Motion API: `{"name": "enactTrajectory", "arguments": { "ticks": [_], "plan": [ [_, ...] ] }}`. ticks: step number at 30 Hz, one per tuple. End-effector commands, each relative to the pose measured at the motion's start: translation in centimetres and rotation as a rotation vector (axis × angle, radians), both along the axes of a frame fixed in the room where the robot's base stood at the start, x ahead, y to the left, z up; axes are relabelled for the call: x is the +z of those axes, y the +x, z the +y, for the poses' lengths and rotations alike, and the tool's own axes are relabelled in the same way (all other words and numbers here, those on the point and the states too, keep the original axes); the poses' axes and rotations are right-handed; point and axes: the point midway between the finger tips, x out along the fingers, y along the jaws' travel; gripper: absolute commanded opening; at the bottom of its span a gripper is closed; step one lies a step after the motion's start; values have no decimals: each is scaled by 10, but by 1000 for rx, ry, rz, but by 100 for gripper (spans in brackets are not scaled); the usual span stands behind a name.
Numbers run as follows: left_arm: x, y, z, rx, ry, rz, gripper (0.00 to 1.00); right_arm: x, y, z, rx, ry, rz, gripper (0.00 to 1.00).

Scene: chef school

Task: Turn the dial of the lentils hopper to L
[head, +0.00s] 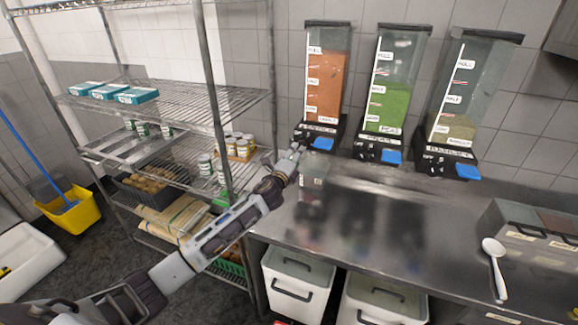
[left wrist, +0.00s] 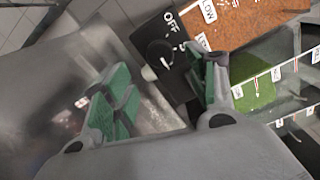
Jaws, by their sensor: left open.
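My left gripper (head: 294,156) is just in front of this base. In the left wrist view its two green-padded fingers (left wrist: 165,85) are apart, with the dial just beyond the gap. I cannot tell whether either finger touches it. My right gripper is not in view.
A hopper of green grains (head: 393,100) and one of pale grains (head: 455,125) stand to the right, with blue spouts. A white spoon (head: 495,265) lies on the counter (head: 400,225) at right. A wire shelf (head: 180,105) stands close on the left. The counter's middle is clear.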

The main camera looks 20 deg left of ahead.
Motion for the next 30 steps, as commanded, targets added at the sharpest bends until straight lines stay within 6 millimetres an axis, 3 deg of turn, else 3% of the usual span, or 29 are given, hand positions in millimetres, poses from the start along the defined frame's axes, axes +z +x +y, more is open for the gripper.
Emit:
{"name": "enactTrajectory", "arguments": {
  "ticks": [16, 30],
  "plan": [
    [-1, -48, 2, 1, 0, 2, 58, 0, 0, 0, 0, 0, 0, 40],
    [-1, -56, 2, 0, 1, 1, 58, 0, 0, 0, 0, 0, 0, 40]
  ]
}}
